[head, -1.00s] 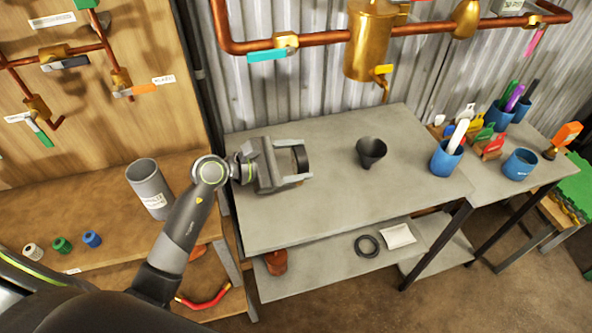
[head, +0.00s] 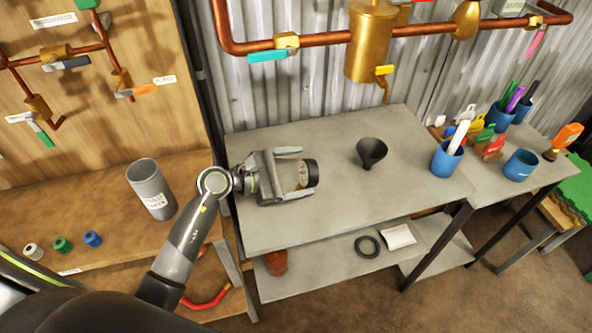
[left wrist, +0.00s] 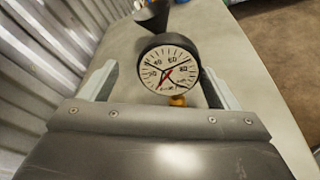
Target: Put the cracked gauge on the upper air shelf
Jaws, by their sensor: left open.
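The gauge (head: 311,174) is a round, black-rimmed dial near the left end of the grey table top (head: 330,212). In the left wrist view its white face (left wrist: 167,70) shows numbers, a red needle, dark lines across the dial and a brass stem at the bottom. My left gripper (head: 303,172) is open, with one finger on each side of the gauge. In the left wrist view the fingers (left wrist: 162,78) appear apart from its rim. I cannot tell which surface is the upper air shelf. My right gripper is not in view.
A black funnel (head: 371,152) stands right of the gauge. Blue cups (head: 446,160) and colored tags are farther right. A grey cup (head: 151,188) stands on the wooden bench. A lower shelf (head: 325,268) holds a black ring (head: 367,246) and paper. Copper pipes run above the table.

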